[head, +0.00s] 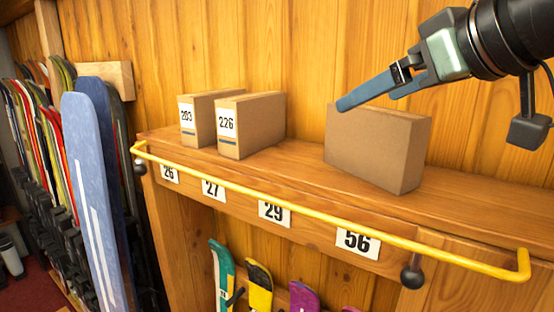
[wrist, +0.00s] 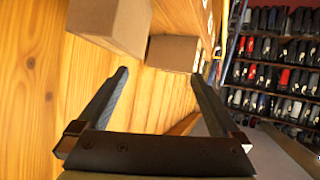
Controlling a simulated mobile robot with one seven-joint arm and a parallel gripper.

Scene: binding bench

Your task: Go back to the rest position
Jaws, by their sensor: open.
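My gripper (head: 345,103) is at the upper right in the head view, raised in front of the wood wall. Its fingers point left, just above the far left corner of a plain cardboard box (head: 378,148) on the shelf. In the wrist view my gripper (wrist: 167,78) shows two dark fingers spread wide apart with nothing between them. Beyond the fingers in that view are a nearer box (wrist: 112,22) and a farther box (wrist: 173,53). I cannot tell whether the fingers touch any box.
The wooden shelf (head: 305,172) also holds boxes labelled 203 (head: 203,118) and 226 (head: 258,122). A yellow rail (head: 330,208) runs along its front edge above number plates. Skis (head: 95,190) stand at left. A rack of boots (wrist: 275,75) shows in the wrist view.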

